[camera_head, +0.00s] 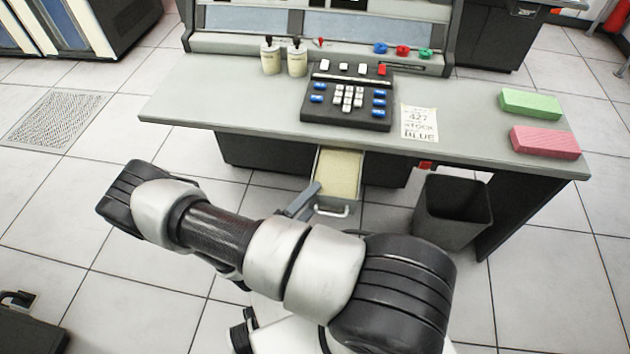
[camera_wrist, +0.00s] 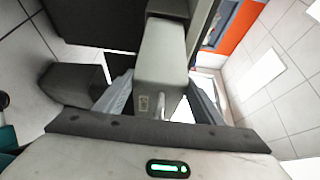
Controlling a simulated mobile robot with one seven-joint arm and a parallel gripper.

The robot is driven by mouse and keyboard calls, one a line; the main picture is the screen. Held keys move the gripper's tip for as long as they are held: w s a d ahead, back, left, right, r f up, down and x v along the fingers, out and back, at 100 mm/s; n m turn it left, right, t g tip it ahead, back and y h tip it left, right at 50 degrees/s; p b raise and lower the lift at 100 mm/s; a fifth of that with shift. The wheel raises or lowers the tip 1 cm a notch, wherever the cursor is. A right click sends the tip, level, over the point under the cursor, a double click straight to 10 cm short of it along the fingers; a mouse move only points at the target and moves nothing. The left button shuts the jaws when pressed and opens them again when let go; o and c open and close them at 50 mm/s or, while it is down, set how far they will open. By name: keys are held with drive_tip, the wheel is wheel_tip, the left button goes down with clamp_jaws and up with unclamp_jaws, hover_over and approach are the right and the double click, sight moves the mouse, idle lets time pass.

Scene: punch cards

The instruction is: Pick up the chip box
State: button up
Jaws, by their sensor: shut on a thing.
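The chip box (camera_head: 340,172) is a narrow grey open-topped box with pale yellow contents and a handle at its front. In the head view it sticks out from under the desk's front edge. Its rear end meets the desk edge, and I cannot tell whether it is still supported there. In the wrist view the grey box (camera_wrist: 163,62) lies between the two fingers of my gripper (camera_wrist: 160,97). My gripper is shut on it. In the head view, one grey finger of my gripper (camera_head: 302,201) shows at the box's left side; my arm hides the rest.
The desk (camera_head: 225,95) holds a keypad console (camera_head: 348,101), a note (camera_head: 419,122), and green (camera_head: 530,104) and pink (camera_head: 545,142) card stacks. A dark waste bin (camera_head: 453,207) stands right of the box. Tiled floor left of the desk is mostly clear.

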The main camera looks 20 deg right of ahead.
drive_tip(key=s+a+b, duration=0.1)
drive_tip(key=s+a, duration=0.8)
drive_tip(key=s, duration=0.5)
drive_tip(key=shift+a+r, duration=0.2)
drive_tip(key=shift+a, duration=0.1)
